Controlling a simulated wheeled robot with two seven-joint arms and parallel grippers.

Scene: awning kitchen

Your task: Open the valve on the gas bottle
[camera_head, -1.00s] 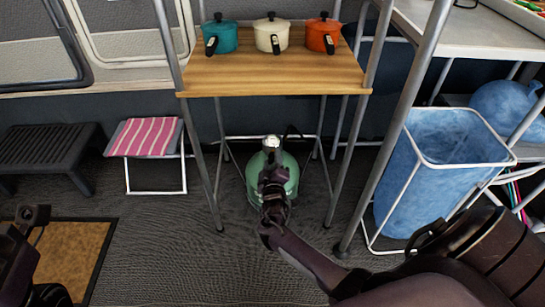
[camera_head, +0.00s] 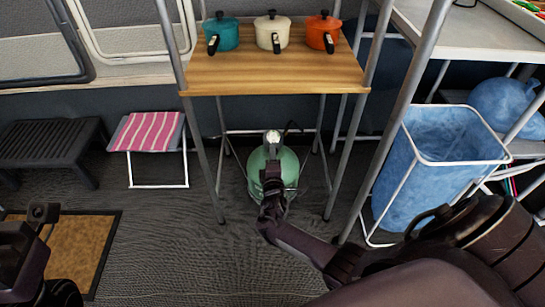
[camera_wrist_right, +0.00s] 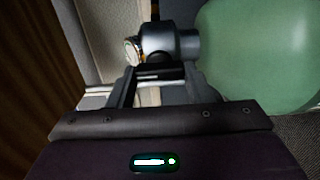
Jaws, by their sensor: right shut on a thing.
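The green gas bottle (camera_head: 287,172) stands upright on the floor under the wooden shelf. Its pale valve top (camera_head: 272,137) shows above my right gripper (camera_head: 270,165), which reaches the bottle from the front. In the right wrist view the bottle (camera_wrist_right: 265,50) fills the upper right, with the grey valve (camera_wrist_right: 170,42) beside it. My right gripper (camera_wrist_right: 155,85) is shut on the valve there; its fingers partly hide the contact. Part of my left arm shows at the lower left of the head view, but its fingers are not clear.
The wooden shelf (camera_head: 275,78) above the bottle holds three pots, and its metal legs stand either side. A blue bin (camera_head: 425,170) is at the right. A striped stool (camera_head: 148,132) and a black step (camera_head: 50,142) are at the left. The floor in front is partly open.

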